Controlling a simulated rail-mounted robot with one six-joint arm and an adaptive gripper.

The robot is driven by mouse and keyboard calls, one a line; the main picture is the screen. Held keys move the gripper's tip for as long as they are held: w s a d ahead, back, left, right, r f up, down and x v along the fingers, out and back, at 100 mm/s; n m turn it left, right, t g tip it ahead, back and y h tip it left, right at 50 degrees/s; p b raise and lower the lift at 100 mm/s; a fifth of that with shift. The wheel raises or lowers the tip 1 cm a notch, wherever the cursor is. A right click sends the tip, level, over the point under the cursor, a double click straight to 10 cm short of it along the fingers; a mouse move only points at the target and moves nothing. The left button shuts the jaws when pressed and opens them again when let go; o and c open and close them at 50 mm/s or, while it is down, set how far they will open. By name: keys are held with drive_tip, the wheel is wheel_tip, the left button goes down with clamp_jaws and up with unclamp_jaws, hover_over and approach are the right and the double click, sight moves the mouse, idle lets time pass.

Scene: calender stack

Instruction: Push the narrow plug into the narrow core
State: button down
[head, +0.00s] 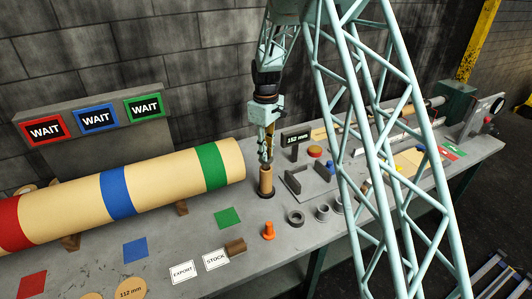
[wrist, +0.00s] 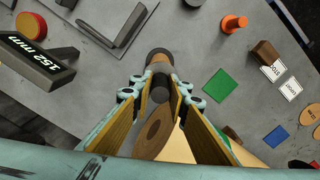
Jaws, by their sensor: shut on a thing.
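The narrow core, a short tan tube (head: 266,181), stands upright on a dark round base on the bench. It also shows in the wrist view (wrist: 159,67), beyond the fingertips. My gripper (head: 266,160) is directly above the core, pointing down. In the wrist view my gripper (wrist: 159,88) is shut on a small dark grey cylinder, the narrow plug (wrist: 160,88). The plug appears in line with the core's top end. The fingers partly hide the join, so I cannot tell how deep the plug sits.
A large striped roll (head: 150,190) lies to the left. A 152 mm sign (head: 296,139) and a grey bracket (head: 309,182) stand to the right. An orange plug (head: 268,231), grey rings (head: 296,217) and a brown block (head: 235,246) are in front.

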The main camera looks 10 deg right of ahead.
drive_tip(key=shift+f+b, duration=1.25)
drive_tip(key=shift+f, duration=1)
idle(1.2)
drive_tip(key=c, duration=2.1)
unclamp_jaws()
drive_tip(key=shift+r, duration=0.15)
drive_tip(key=shift+r+p, duration=1.35)
drive_tip(key=shift+r, duration=2)
